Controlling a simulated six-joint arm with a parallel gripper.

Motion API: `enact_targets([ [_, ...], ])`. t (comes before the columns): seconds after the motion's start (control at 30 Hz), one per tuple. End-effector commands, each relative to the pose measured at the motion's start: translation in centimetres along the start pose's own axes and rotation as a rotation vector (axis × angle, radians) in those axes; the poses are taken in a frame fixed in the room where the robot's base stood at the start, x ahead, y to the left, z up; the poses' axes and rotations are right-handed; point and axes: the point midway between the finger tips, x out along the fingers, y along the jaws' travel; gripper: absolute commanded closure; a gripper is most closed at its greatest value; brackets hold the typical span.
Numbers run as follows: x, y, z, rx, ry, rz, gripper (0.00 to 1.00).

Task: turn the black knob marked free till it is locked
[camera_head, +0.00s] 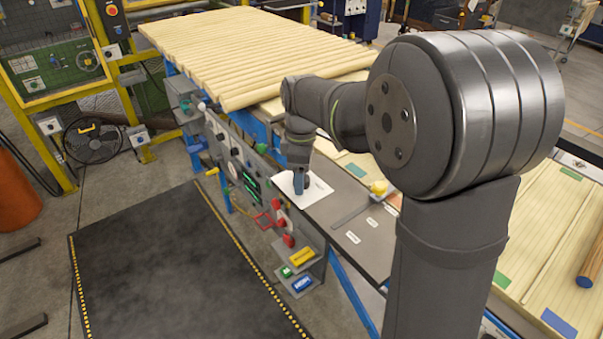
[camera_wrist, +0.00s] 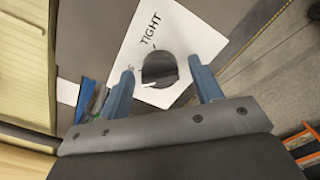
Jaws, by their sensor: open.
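The black knob (camera_wrist: 160,68) stands on a white label plate (camera_wrist: 185,32) in the wrist view. The plate reads "TIGHT" on one side; another marking beside the knob is mostly hidden by a finger. A white pointer mark shows at the knob's lower edge. My gripper (camera_wrist: 163,82) is open, with one blue finger on each side of the knob and a visible gap at the right finger. In the head view my gripper (camera_head: 298,183) is over the white plate (camera_head: 313,192) on the grey bench top, and the knob is mostly hidden there.
A yellow knob (camera_head: 378,187) stands to the right on the same grey top, near a dark flat bar (camera_head: 350,216). A panel of buttons and a red handle (camera_head: 264,220) is on the front side. Wooden slats (camera_head: 250,50) lie behind.

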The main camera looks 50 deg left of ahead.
Motion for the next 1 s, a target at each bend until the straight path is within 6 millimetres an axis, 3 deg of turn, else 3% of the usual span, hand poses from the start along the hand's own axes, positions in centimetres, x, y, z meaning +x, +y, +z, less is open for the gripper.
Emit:
enact_targets([
  [0.07, -0.01, 0.0, 0.0, 0.0, 0.0, 0.0, 0.41],
  [0.3, -0.04, 0.0, 0.0, 0.0, 0.0, 0.0, 0.86],
  [0.67, -0.06, 0.0, 0.0, 0.049, 0.0, 0.0, 0.86],
  [1.0, -0.06, 0.0, -0.01, 0.288, 0.0, 0.0, 0.86],
])
